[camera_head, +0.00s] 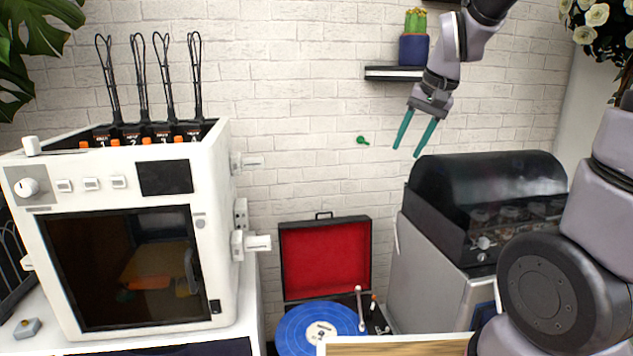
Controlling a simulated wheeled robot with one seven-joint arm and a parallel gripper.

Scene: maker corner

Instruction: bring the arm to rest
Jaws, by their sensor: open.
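My gripper (413,132) is in the upper right of the head view, with two teal fingers spread apart and pointing down. Nothing is between the fingers. It hangs in the air in front of the white brick wall, below a small wall shelf (394,74) and above the gap between the record player and the grey cabinet. My arm reaches it from above, and a thick lower part of my arm fills the right edge.
A white 3D printer (118,190) stands on a table at left. An open red-lined record player (326,262) with a blue record sits low in the middle. A dark-lidded machine (487,205) tops the grey cabinet (425,290). A cactus pot (413,49) stands on the shelf.

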